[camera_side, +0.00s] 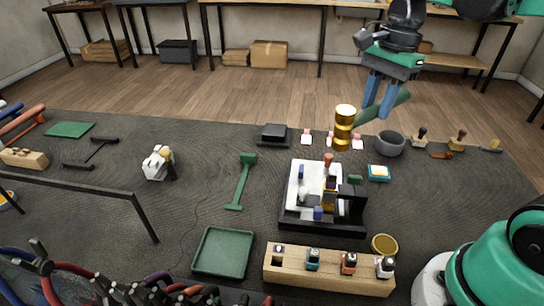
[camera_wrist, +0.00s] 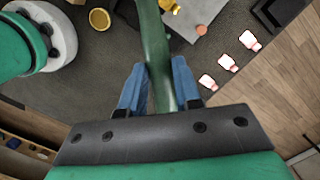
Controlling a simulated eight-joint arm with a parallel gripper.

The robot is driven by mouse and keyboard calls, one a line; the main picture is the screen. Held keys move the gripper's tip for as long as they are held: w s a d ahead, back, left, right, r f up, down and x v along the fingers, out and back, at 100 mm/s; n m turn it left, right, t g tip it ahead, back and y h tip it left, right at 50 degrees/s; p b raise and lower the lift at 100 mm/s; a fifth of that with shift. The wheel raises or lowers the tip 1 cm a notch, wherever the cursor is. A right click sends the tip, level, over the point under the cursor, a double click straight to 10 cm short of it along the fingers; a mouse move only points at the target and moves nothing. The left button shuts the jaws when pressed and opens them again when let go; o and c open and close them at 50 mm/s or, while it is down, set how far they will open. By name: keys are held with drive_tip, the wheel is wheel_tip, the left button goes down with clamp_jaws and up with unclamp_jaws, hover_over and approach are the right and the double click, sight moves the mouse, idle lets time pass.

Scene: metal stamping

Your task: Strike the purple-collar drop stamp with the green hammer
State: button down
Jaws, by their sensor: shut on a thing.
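My gripper (camera_side: 378,98) is shut on the green handle of a hammer and is raised above the back right of the mat. The green handle (camera_wrist: 160,60) runs up between the blue fingers in the wrist view. A gold cylinder (camera_side: 343,128) at the handle's far end looks like the hammer's head. A stamp with an orange-red top (camera_side: 328,160) and a small purple band (camera_side: 331,184) stands in a black-and-white fixture (camera_side: 292,214). Its lower part is partly hidden. The head appears behind the fixture and apart from the stamp.
A wooden block (camera_side: 330,273) with several small stamps stands in front of the fixture. A green tray (camera_side: 223,252) and a green T-shaped piece (camera_side: 240,185) lie left. A grey bowl (camera_side: 390,144) and three pink-white pieces (camera_side: 330,139) are at the back.

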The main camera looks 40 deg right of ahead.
idle(0.5)
drive_tip(key=shift+r, duration=2)
